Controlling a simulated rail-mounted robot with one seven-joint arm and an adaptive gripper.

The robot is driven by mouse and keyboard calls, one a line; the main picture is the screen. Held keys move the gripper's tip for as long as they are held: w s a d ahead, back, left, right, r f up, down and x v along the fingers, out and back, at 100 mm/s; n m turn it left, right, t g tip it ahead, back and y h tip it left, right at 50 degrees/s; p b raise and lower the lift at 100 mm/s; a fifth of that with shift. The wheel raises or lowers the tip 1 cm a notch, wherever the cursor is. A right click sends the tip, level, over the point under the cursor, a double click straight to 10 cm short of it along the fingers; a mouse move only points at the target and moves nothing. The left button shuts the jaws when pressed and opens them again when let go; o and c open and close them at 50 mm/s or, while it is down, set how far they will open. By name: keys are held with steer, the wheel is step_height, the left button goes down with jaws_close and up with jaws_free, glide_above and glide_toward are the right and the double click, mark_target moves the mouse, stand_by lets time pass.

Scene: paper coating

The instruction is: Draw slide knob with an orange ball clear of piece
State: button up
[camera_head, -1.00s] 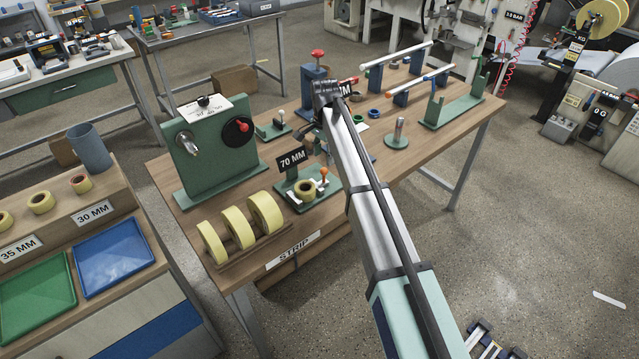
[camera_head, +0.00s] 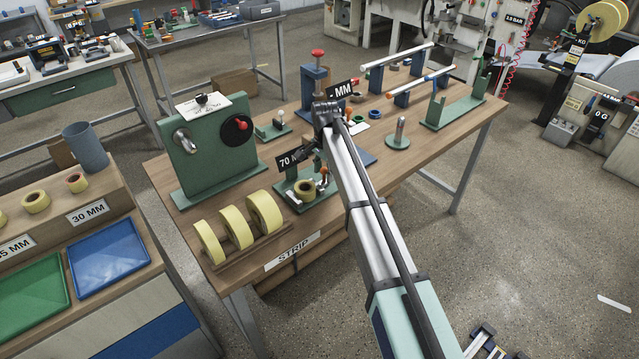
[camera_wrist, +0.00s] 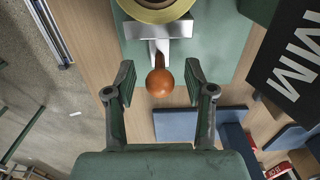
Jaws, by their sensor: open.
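The slide knob's orange ball (camera_wrist: 160,83) shows in the wrist view between the two fingers of my gripper (camera_wrist: 160,84). The fingers are open, with a gap on each side of the ball. A short stem joins the ball to a pale metal block (camera_wrist: 145,29), with a yellow tape roll (camera_wrist: 155,12) beyond it. In the head view the piece, a tape roll (camera_head: 305,188), sits on a small green fixture (camera_head: 310,203) under the 70 MM sign (camera_head: 290,160). My gripper (camera_head: 318,160) is over this fixture and partly hides the knob.
Three large yellow rolls (camera_head: 238,228) stand on a rack at the table's front left. A green machine (camera_head: 207,150) stands behind them. A dark sign (camera_wrist: 290,70) is close to my gripper's right in the wrist view. A blue block (camera_wrist: 190,125) lies below it.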

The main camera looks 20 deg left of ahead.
jaws_close()
steer(key=shift+w, duration=0.1)
steer(key=shift+w+d, duration=0.35)
steer(key=shift+w, duration=0.2)
steer(key=shift+w+d, duration=0.3)
steer(key=shift+w, duration=0.25)
jaws_free()
